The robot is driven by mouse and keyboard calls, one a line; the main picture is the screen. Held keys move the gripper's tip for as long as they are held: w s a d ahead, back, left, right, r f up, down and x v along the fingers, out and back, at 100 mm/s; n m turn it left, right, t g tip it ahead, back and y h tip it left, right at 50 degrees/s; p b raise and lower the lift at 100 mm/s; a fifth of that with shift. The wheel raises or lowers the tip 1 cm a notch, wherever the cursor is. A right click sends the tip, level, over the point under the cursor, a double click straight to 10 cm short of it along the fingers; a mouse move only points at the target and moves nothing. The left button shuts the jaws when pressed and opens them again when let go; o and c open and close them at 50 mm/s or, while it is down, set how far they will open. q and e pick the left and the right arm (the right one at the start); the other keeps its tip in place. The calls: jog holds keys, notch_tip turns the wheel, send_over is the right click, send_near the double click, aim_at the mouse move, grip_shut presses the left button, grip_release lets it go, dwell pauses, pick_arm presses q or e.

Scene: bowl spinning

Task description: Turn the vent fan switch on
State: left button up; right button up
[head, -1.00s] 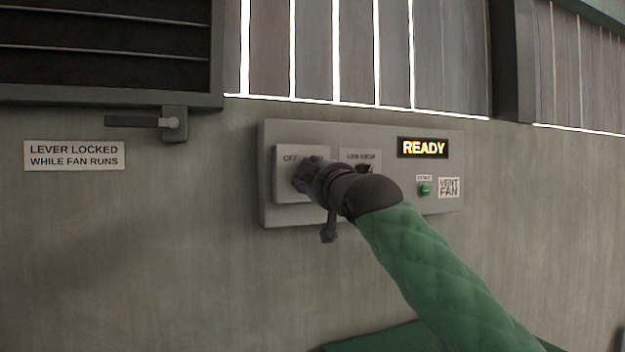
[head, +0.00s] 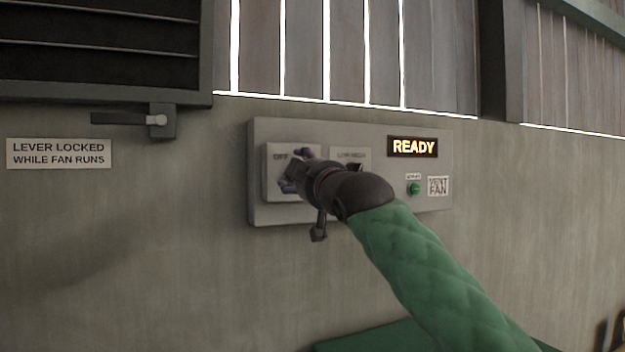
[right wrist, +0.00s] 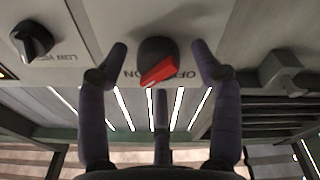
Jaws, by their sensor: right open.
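The vent fan panel (head: 380,207) is a grey plate on the wall with a lit READY display (head: 413,147). A black switch knob with a red face (right wrist: 158,62) sits on its left plate (head: 275,158), which carries OFF lettering. My right gripper (head: 292,170) is at this knob and hides it in the head view. In the right wrist view the gripper (right wrist: 158,58) is open, its fingers spread on both sides of the knob; I cannot tell whether they touch it. ON and OFF lettering lies beside the knob; which mark it points to is unclear. My left gripper is out of view.
A second black knob (right wrist: 32,40) is beside the switch. A lever (head: 135,119) is below the dark louvre (head: 100,45), above a LEVER LOCKED sign (head: 59,153).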

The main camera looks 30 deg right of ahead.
jog(key=s+f, duration=0.1)
jog(key=s, duration=1)
jog(key=shift+a+f, duration=0.25)
jog(key=shift+a, duration=0.2)
jog(key=shift+s, duration=0.1)
